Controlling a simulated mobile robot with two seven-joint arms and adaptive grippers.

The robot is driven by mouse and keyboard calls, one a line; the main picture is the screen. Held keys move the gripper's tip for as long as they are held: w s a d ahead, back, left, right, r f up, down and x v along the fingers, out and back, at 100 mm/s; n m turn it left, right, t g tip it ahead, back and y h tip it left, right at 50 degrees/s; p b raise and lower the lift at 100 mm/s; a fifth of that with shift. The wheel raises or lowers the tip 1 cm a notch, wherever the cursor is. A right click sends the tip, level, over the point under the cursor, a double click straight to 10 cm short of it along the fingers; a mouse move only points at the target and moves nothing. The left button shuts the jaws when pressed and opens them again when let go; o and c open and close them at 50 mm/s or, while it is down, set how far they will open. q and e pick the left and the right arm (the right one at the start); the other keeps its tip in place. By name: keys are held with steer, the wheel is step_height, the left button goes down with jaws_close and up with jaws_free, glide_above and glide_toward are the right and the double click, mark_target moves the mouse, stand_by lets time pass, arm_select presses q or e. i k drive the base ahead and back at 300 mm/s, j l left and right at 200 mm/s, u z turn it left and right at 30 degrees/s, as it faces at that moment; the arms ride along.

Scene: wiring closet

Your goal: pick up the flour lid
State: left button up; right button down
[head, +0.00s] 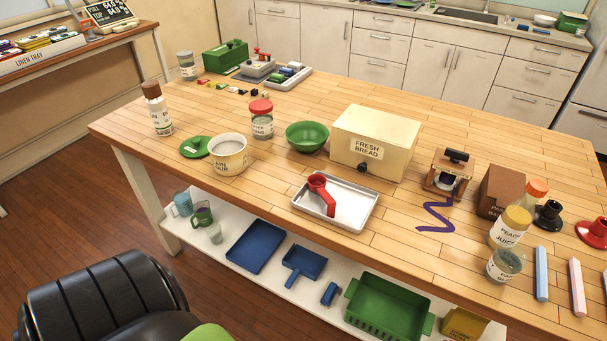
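The flour lid (195,147) is a round green lid with a small knob. It lies on the wooden table towards the left in the head view, just left of the white flour tub (230,160). The tub stands upright and uncovered, with pale contents showing at the top. The lid's right edge is close to the tub; I cannot tell whether they touch. Neither of my grippers shows in this view.
A brown-capped bottle (158,112) stands left of the lid. A red-lidded jar (262,124) and green bowl (307,137) stand to the right. A metal tray (350,212) holds a red scoop (320,190). The table in front of the lid is clear.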

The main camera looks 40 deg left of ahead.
mark_target(195, 147)
steer(key=u, duration=0.5)
steer(key=k+u, duration=0.1)
steer(key=u, duration=0.35)
steer(key=j+u, duration=0.1)
steer(key=u, duration=0.4)
steer(key=j+u, duration=0.1)
steer(key=u, duration=0.4)
steer(key=k, duration=0.05)
